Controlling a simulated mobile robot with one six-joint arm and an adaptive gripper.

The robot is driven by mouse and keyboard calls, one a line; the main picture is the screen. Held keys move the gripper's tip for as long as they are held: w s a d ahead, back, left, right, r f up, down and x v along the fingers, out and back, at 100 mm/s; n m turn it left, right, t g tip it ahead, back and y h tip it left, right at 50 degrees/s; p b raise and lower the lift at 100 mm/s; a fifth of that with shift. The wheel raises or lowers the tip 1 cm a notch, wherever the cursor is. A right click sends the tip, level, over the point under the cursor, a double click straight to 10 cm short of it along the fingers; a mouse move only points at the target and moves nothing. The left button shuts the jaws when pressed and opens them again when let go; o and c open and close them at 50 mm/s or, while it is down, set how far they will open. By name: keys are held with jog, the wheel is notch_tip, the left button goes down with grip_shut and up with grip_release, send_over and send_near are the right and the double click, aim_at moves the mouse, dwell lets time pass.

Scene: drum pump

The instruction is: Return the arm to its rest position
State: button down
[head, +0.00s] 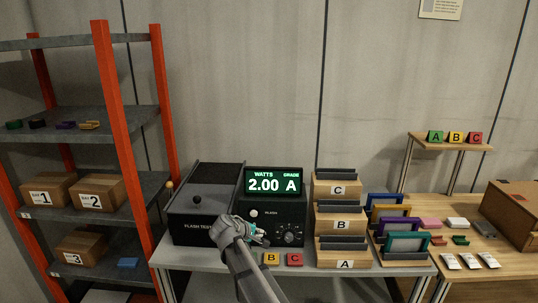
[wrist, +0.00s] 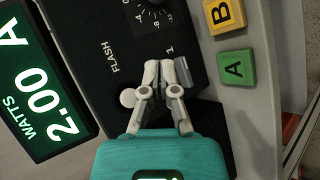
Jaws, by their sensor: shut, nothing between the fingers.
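My gripper (head: 262,238) is in front of the dark flash tester's control unit (head: 292,212), at its lower left. In the wrist view my gripper (wrist: 166,66) has its fingers together with nothing between them. The fingertips are over the panel near the FLASH label, close to a round white button (wrist: 128,98). I cannot tell whether they touch the panel. The display (head: 274,182) reads 2.00 watts, grade A. My forearm comes up from the bottom of the head view.
Yellow B (head: 271,259) and red C (head: 295,260) blocks lie at the table's front; a green A block (wrist: 237,68) shows in the wrist view. Stacked A, B, C bins (head: 340,225) stand right. An orange shelf rack (head: 112,120) stands left. Space above the table is clear.

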jog(key=s+d+f+m+g+y+p, duration=0.1)
jog(key=s+d+f+m+g+y, duration=0.1)
jog(key=s+d, duration=0.9)
jog(key=s+d+f+m+g+y+p, duration=0.1)
jog(key=s+d+f+m+g+y, duration=0.2)
jog(key=s+d+m+g, duration=0.3)
jog(key=s+d+m+y, duration=0.1)
jog(key=s+d+m, duration=0.2)
jog(key=s+d, duration=0.1)
jog(key=shift+s+d+f+y, duration=0.2)
jog(key=shift+s+d+y, duration=0.15)
jog(key=shift+s, duration=0.5)
dwell(0.8)
